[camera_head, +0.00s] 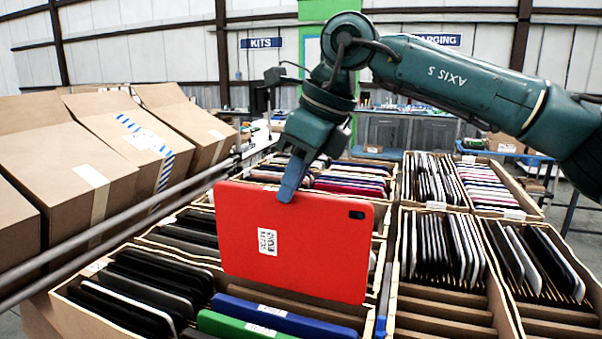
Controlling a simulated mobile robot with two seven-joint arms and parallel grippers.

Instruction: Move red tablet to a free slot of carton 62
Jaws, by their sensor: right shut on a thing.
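The red tablet (320,245) is in my right gripper (288,190), which is shut on its top edge. It hangs nearly upright, slightly tilted, with a white code label facing me and a camera mark at its top right. It is above the front left carton (72,303) and hides part of the cartons behind. That carton holds black, blue and green tablets. The front middle carton (445,312) has several bare slots in front of its black tablets. The front right carton (560,315) also shows bare slots. Carton numbers are too small to read, so I cannot tell which is 62.
Further cartons with dark, red and pale tablets (480,183) stand behind. A blue-edged bench (380,155) stands at the back.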

